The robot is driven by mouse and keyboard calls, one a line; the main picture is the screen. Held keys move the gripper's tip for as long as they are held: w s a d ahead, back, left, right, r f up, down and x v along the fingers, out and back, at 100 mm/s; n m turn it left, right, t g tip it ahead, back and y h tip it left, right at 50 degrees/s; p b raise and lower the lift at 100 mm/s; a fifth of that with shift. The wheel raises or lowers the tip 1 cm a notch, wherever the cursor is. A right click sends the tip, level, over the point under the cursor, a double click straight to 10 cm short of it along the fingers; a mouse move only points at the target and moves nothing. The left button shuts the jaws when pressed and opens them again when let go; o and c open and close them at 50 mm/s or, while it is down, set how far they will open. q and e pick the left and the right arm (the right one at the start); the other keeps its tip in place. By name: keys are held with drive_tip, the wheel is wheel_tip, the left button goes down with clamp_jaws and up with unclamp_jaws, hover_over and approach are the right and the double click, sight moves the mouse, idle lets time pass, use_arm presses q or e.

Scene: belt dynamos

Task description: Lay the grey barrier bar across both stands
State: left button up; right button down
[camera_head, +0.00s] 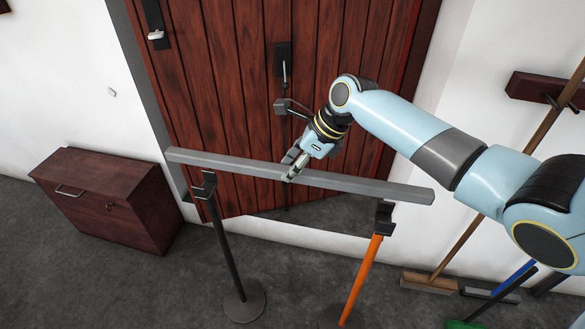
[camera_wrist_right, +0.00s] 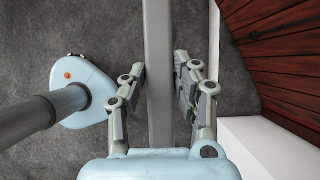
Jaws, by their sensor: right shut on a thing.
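The grey barrier bar (camera_head: 235,165) is long and slopes slightly down to the right in the head view. My right gripper (camera_head: 293,170) is shut on it near its middle. In the right wrist view the bar (camera_wrist_right: 158,70) runs between the two fingers (camera_wrist_right: 160,95). The left stand has a black pole (camera_head: 226,245) with a dark cradle (camera_head: 204,185). The right stand has an orange pole (camera_head: 362,276) with a dark cradle (camera_head: 384,216). Both cradles show at the bar's lower edge; I cannot tell whether it touches them. My left gripper is out of view.
A red-brown wooden door (camera_head: 235,75) with dark fittings stands behind the bar. A wooden cabinet (camera_head: 120,200) is at the left. A broom (camera_head: 430,284) and other cleaning tools stand by the right wall. Grey floor (camera_head: 300,285) lies open between the stands.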

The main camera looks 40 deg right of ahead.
drive_tip(key=shift+f+b, duration=1.45)
drive_tip(key=shift+b, duration=0.3)
drive_tip(key=shift+f, duration=0.3)
wheel_tip(320, 180, down, 5)
drive_tip(key=shift+f+b, duration=0.2)
drive_tip(key=shift+b, duration=0.4)
drive_tip(key=c, duration=0.9)
unclamp_jaws()
